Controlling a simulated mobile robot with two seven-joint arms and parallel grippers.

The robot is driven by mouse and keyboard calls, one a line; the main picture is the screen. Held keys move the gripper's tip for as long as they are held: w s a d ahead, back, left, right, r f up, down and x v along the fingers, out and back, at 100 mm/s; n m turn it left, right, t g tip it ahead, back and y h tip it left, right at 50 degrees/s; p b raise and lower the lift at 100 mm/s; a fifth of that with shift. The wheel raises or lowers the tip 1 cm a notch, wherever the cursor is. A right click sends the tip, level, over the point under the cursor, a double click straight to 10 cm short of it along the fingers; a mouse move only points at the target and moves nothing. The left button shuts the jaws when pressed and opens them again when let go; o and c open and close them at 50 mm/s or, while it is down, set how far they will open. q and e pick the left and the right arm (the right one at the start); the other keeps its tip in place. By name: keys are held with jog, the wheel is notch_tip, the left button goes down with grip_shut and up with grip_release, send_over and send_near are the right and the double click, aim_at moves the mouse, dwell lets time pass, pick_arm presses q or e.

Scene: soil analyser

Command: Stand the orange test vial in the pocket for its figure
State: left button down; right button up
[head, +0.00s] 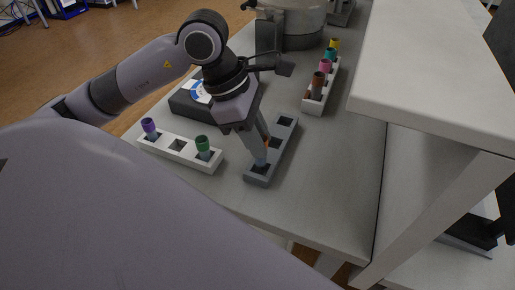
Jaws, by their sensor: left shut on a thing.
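My left gripper (262,144) is shut on the orange test vial (266,142). Its fingers cover much of the vial, leaving a strip of orange and the bluish lower part in sight. The vial is close to upright, at the near end of the grey rack (259,181). Whether its foot is inside the near pocket or just above it I cannot tell. The far pocket (285,122) of the grey rack looks empty; the middle is partly hidden by the gripper. My right gripper is not in view.
A white rack (176,154) at left holds a purple-capped vial (149,126) and a green-capped vial (203,145), with an empty pocket between. Another pale rack (318,106) behind holds several coloured vials. A dark device (190,105) stands behind the arm. A raised white shelf (430,90) bounds the right.

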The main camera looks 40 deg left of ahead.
pick_arm(q)
jog(key=shift+f, duration=1.65)
jog(key=shift+f, duration=0.1)
jog(key=shift+f+b, duration=0.15)
jog(key=shift+b, duration=0.25)
jog(key=c, duration=0.9)
grip_release()
jog(key=shift+r+p, duration=0.35)
jog(key=shift+p, duration=0.1)
jog(key=v, duration=1.1)
jog(key=shift+r, duration=0.4)
